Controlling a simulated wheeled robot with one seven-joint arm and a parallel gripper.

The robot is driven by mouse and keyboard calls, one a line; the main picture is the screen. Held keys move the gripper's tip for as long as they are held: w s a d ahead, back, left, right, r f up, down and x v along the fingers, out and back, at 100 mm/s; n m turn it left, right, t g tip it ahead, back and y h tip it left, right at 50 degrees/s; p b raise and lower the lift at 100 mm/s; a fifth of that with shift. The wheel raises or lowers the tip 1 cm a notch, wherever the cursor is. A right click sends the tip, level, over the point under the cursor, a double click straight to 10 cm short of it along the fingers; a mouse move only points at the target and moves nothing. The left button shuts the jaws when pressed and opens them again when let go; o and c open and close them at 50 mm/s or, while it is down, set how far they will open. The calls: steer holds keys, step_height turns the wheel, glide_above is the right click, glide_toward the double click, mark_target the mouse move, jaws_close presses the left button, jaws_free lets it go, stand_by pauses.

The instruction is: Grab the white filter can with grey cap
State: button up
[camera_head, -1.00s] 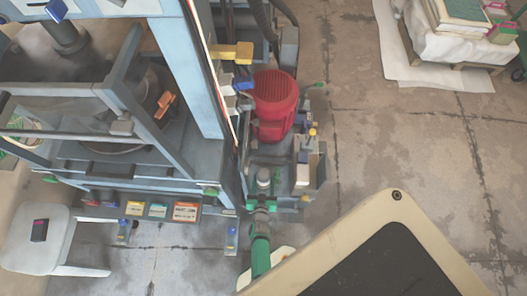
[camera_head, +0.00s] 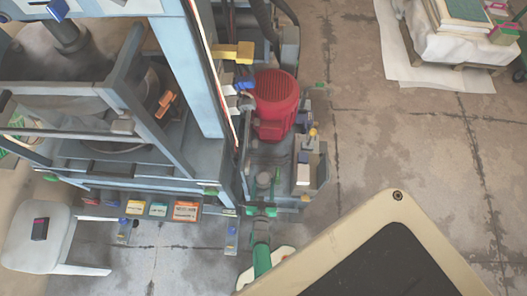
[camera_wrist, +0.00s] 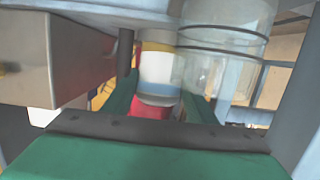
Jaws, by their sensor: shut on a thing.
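The white filter can (camera_wrist: 158,68) stands upright in the wrist view, with a yellow band above and a blue band below. Its upper end runs under a grey part at the top of the picture, so I cannot tell its cap there. In the head view its grey top (camera_head: 263,180) shows in front of the red motor. My gripper (camera_head: 262,208) reaches it from the front, with a green finger on each side. In the wrist view my gripper (camera_wrist: 160,98) is shut on the can between its green fingers.
A clear glass bowl (camera_wrist: 226,50) is close to the can's right in the wrist view, and a grey metal box (camera_wrist: 60,58) is at the left. In the head view, the red motor (camera_head: 275,100) stands behind and the blue press frame (camera_head: 200,85) at left.

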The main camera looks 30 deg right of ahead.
steer(key=shift+s+a+t+h, duration=0.15)
steer(key=shift+s+t+h, duration=0.15)
steer(key=shift+t, duration=0.2)
steer(key=shift+s+a+r, duration=0.2)
steer(key=shift+r, duration=0.55)
steer(key=shift+s+a+r, duration=0.15)
steer(key=shift+s+r, duration=0.05)
steer(key=shift+r, duration=0.55)
glide_toward(263, 184)
steer(key=r+v, duration=0.1)
steer(key=v, duration=0.7)
steer(key=shift+s+a+r+g+y, duration=0.35)
steer(key=shift+s+a+g, duration=0.1)
steer(key=shift+s, duration=0.2)
steer(key=shift+s+a+r+g+y, duration=0.3)
steer(key=shift+s+a+r+g, duration=0.15)
steer(key=shift+s, duration=0.2)
steer(key=shift+s+a+r+g+y, duration=0.35)
steer(key=shift+s+a+g, duration=0.15)
steer(key=shift+s, duration=0.15)
